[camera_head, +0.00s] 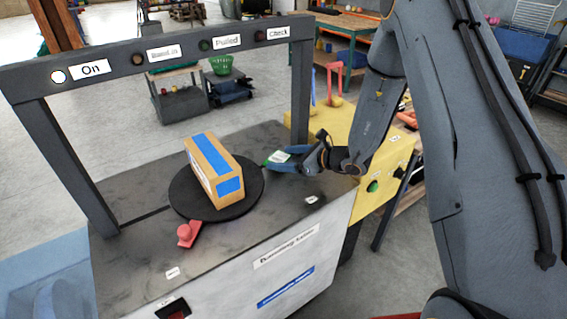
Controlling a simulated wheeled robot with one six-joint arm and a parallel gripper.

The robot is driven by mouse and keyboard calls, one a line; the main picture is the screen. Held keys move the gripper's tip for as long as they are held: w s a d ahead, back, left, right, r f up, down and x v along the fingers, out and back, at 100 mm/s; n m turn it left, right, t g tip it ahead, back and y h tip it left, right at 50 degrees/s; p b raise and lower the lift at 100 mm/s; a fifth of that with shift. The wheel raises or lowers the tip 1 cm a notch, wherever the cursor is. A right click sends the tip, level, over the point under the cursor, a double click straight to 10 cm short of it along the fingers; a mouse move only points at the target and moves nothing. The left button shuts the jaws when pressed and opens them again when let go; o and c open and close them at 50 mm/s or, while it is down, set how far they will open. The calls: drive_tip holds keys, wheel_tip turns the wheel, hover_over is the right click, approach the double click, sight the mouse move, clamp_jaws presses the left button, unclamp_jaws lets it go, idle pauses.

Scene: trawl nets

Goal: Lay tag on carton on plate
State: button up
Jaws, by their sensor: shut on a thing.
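A brown carton (205,158) with blue tape stands on the round black plate (252,185), on the grey machine top. My gripper (277,162) is to the right of the carton, near the plate's right edge and apart from the carton. It is shut on a small white and green tag (280,156), held near the fingertips. The gripper points left toward the carton. Part of the tag is hidden by the fingers.
A dark frame (180,50) with lamps and labels, one reading "On", spans the machine top. A red lever with a knob (185,232) sticks out at the plate's front. A yellow panel (378,185) adjoins on the right. The machine top in front right of the plate is mostly clear.

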drive_tip(key=shift+f, duration=1.2)
drive_tip(key=shift+f, duration=0.15)
drive_tip(key=o, duration=0.7)
drive_tip(key=shift+c, duration=0.2)
drive_tip(key=o, duration=0.4)
drive_tip(key=shift+o, duration=0.2)
